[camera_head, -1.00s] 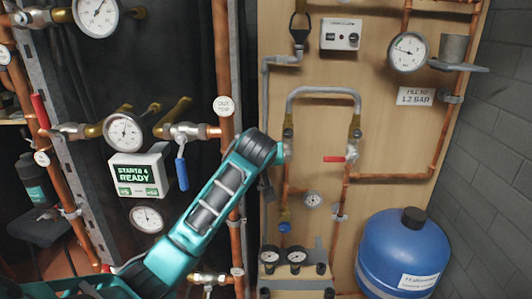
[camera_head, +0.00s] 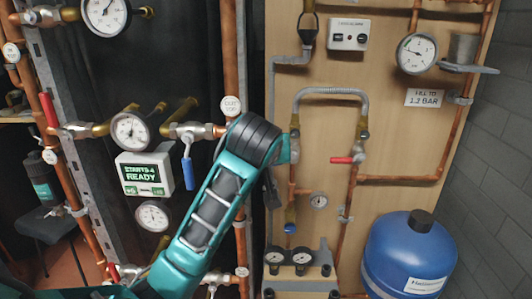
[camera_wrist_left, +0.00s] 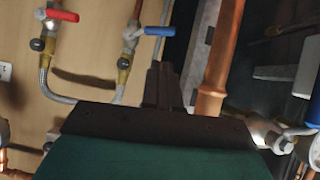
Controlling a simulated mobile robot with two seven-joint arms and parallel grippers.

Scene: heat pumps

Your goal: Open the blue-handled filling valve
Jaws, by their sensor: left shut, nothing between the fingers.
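The blue-handled filling valve (camera_wrist_left: 134,33) is at the upper middle of the left wrist view, on a hose end. Its blue handle (camera_wrist_left: 158,31) points right, across the line of the hose. My left gripper (camera_wrist_left: 164,78) is shut and empty in the wrist view, a little apart from the valve. My right gripper is not in view.
A red-handled valve (camera_head: 345,160) sits on the hose's other leg. A copper pipe (camera_wrist_left: 215,75) runs beside my gripper. Another blue lever (camera_head: 187,173) hangs beside the display box (camera_head: 145,174). A blue tank (camera_head: 410,250) stands lower right.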

